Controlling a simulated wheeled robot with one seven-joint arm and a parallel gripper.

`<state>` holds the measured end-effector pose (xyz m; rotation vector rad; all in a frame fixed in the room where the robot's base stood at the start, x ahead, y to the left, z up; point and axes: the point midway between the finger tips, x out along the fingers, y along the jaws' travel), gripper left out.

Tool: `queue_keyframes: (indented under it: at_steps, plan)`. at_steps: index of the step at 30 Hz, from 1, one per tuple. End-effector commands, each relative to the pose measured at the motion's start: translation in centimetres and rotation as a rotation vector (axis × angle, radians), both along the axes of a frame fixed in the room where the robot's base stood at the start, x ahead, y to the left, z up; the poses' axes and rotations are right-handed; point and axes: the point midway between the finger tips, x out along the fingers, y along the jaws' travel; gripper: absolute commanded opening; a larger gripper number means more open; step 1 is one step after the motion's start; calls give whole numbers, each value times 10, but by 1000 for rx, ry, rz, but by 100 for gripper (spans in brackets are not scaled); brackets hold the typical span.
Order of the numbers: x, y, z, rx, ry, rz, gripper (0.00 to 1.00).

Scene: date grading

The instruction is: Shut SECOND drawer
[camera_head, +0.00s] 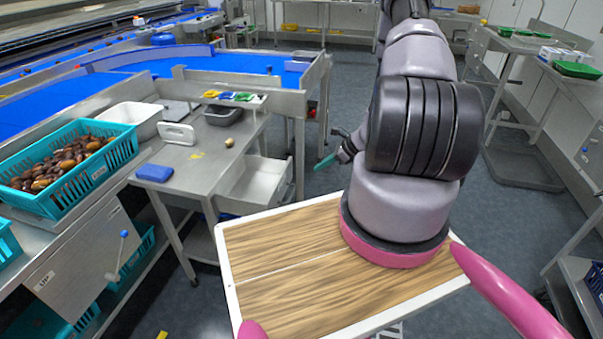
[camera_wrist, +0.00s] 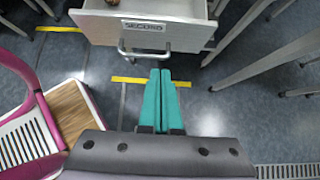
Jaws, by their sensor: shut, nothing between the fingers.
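The SECOND drawer (camera_head: 262,188) stands pulled out under the steel table (camera_head: 190,160), its white inside showing in the head view. In the wrist view its pale front (camera_wrist: 188,38) carries a label reading SECOND and a metal bar handle (camera_wrist: 144,53). My gripper (camera_wrist: 160,72) has its two teal fingers together and empty, pointing at the drawer front. The fingertips appear just short of the handle's right part; I cannot tell whether they touch. In the head view my gripper (camera_head: 325,162) is small, right of the drawer, partly hidden by my arm.
On the left are a teal crate of dates (camera_head: 122,150), a white bin (camera_head: 130,115) and a blue conveyor (camera_head: 240,63). A blue block (camera_head: 155,173) lies on the table. Table legs (camera_wrist: 270,65) stand right of the drawer in the wrist view. Floor between is clear.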

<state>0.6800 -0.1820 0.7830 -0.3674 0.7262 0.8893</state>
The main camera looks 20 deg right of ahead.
Motion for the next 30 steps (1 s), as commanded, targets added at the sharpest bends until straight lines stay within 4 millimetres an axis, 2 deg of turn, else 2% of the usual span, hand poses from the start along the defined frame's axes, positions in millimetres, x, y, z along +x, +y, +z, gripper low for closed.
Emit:
queue_keyframes:
  at_steps: [5, 15, 21, 30]
  plan:
    - [10, 17, -19, 2, 1, 4, 0]
    - [40, 57, -70, 1, 0, 5, 0]
    - [58, 80, -66, 0, -2, 4, 0]
    - [63, 87, -66, -1, -1, 3, 0]
